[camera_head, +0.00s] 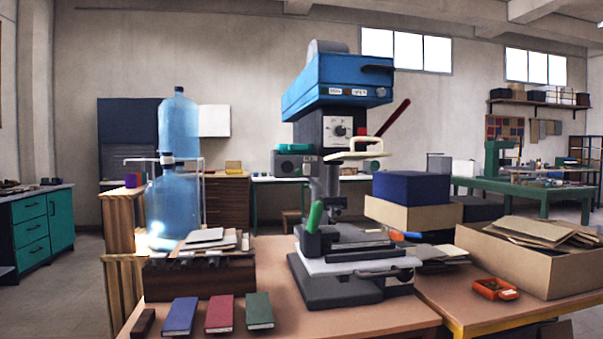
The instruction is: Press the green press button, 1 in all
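A press machine (337,85) with a blue head stands on the near wooden table. A green upright, handle-like piece (314,217) stands at the left of its base, beside the column. I cannot tell whether this green piece is the press button. The grey control panel (338,130) under the head carries a round dial, with a small red part at its right edge. No other clearly green button shows on the machine. Neither of my grippers is in view.
Blue, red and green booklets (220,314) lie along the table's front edge. A stack of boards (208,241) and blue water bottles (173,205) stand left of the press. A cardboard box (530,260), a navy box (411,187) and an orange tray (495,289) are at right.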

